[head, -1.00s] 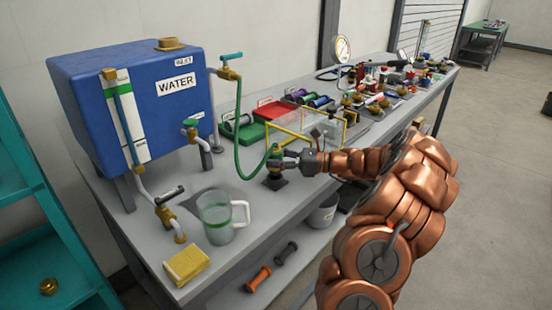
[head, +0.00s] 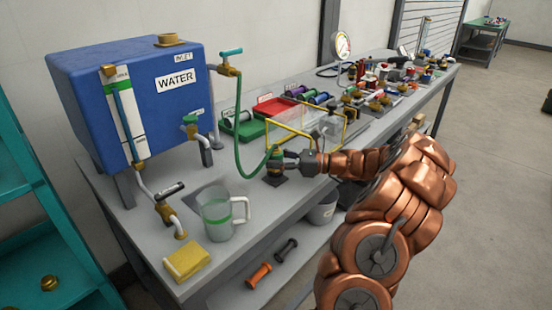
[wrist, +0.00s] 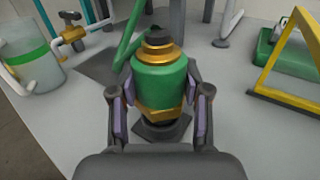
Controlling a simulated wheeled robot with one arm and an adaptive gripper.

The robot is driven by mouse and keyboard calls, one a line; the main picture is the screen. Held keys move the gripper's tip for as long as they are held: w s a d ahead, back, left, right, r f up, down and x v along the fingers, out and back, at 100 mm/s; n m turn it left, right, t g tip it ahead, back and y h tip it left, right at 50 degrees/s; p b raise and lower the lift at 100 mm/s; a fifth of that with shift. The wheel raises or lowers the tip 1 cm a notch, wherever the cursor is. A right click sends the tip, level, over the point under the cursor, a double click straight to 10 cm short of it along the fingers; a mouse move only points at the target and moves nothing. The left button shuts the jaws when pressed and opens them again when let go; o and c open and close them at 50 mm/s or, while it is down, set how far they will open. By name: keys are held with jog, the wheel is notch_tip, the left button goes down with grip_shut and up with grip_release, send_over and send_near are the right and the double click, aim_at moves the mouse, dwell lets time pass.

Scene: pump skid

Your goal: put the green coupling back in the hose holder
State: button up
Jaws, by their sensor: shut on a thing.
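The green coupling (wrist: 160,84) has brass bands and a dark top end. It stands roughly upright between the two fingers of my gripper (wrist: 158,108), which is shut on it. In the head view the coupling (head: 274,163) sits at the end of the green hose (head: 239,140), with my gripper (head: 286,161) reaching it from the right. The dark square base of the hose holder (wrist: 162,132) shows just below the coupling, also in the head view (head: 275,180). The coupling and gripper hide where the two meet, so I cannot tell whether it is seated.
A blue water tank (head: 140,100) stands behind on the left. A clear mug (head: 216,218) and a yellow sponge (head: 187,261) are at the front left. A yellow frame (head: 345,133) stands just behind my gripper. Bare bench lies between the mug and the holder.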

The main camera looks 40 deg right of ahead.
jog(key=shift+f, duration=0.95)
dwell(0.4)
jog(key=o, duration=1.3)
notch_tip(320, 180, up, 10)
